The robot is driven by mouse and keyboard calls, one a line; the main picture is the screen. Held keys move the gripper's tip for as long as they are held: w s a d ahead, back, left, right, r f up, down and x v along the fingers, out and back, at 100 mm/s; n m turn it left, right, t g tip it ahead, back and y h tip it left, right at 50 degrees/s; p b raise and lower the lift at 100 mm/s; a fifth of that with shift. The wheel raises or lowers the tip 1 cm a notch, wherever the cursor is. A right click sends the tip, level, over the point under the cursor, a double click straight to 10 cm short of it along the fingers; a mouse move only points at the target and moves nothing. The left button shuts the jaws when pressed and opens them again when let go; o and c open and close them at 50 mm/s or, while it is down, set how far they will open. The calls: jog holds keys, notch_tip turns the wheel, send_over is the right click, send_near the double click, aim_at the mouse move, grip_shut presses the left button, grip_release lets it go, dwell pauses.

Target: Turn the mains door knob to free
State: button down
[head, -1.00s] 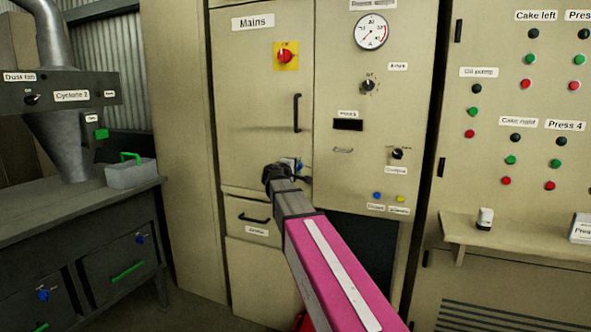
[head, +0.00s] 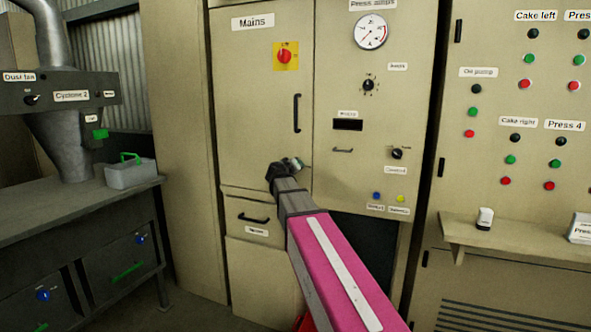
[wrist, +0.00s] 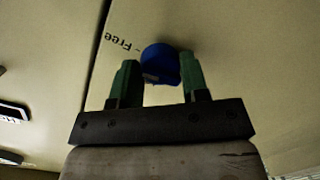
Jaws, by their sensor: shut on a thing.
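The Mains door (head: 250,120) is the beige panel left of centre in the head view, and it looks closed. Its knob is blue (wrist: 160,60) and shows in the wrist view between the two green fingers of my gripper (wrist: 161,82). The gripper is shut on the knob. The word "Free" (wrist: 122,42) is printed upside down on the panel beside it, with a short mark between word and knob. In the head view my gripper (head: 297,164) is at the door's lower right and hides the knob.
A black door handle (head: 297,113) and a red rotary switch (head: 285,56) on a yellow plate are above my gripper. A drawer handle (head: 254,219) is below left. A panel with a gauge (head: 370,32) and dials stands right. A dark bench (head: 80,210) stands left.

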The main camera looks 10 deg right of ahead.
jog(key=shift+m, duration=0.5)
dwell(0.3)
jog(key=c, duration=0.6)
grip_release()
jog(key=shift+c, duration=0.2)
jog(key=v, duration=1.1)
jog(key=shift+d, duration=0.2)
jog(key=s+d+f+g+y, duration=0.1)
jog(key=s+f+g+y, duration=0.3)
jog(key=f, duration=0.7)
jog(key=s+d+f+g, duration=0.25)
jog(key=s+f, duration=0.35)
jog(key=f, duration=0.5)
jog(key=s+f+g+y, duration=0.25)
jog(key=s+f, duration=0.25)
jog(key=f, duration=0.6)
jog(key=s+a+f+g+y, duration=0.2)
jog(key=s+f+g+y, duration=0.1)
jog(key=s+f, duration=0.6)
jog(key=shift+a+g, duration=0.15)
jog(key=shift+g, duration=0.65)
